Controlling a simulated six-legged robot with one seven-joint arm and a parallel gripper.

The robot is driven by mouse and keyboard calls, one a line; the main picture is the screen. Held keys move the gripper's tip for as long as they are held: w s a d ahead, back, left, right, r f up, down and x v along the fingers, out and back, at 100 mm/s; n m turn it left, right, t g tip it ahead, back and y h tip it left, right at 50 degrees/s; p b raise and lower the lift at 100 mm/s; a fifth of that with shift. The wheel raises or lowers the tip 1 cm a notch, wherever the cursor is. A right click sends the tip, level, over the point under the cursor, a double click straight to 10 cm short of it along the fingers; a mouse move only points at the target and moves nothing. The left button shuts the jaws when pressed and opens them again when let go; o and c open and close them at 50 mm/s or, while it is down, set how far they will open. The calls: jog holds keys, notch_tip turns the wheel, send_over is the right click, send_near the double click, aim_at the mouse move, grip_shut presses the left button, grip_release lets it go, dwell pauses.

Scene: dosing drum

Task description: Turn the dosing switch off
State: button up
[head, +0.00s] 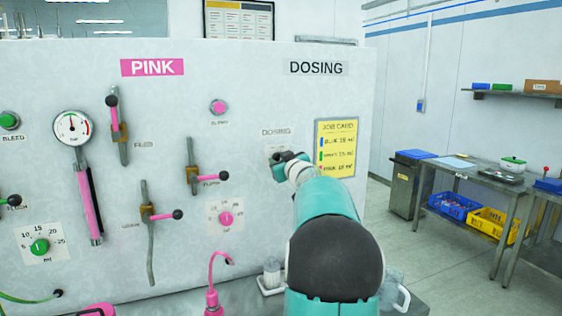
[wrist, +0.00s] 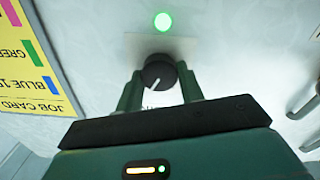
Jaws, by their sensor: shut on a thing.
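The dosing switch is a round black knob (wrist: 159,70) with a white pointer mark, on a pale plate (wrist: 138,45) on the panel. My gripper (wrist: 160,84) is shut on the knob, one finger on each side. A round green lamp (wrist: 162,21) beside the switch is lit. Lettering by the switch is mostly hidden by my gripper. In the head view, my gripper (head: 284,161) is at the panel under the small DOSING label (head: 276,132) and hides the knob.
The yellow job card (head: 336,148) is close right of my gripper. Pink-handled valves, a gauge (head: 73,128) and a pink dial (head: 226,218) are on the panel to the left. A clear jug (head: 393,291) stands below, near my arm.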

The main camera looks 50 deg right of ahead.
jog(key=shift+n, duration=0.3)
jog(key=n, duration=1.1)
jog(key=shift+f, duration=0.1)
dwell(0.3)
jog(key=o, duration=1)
jog(key=v, duration=1.3)
jog(key=shift+s+a, duration=0.2)
jog(key=shift+s, duration=0.1)
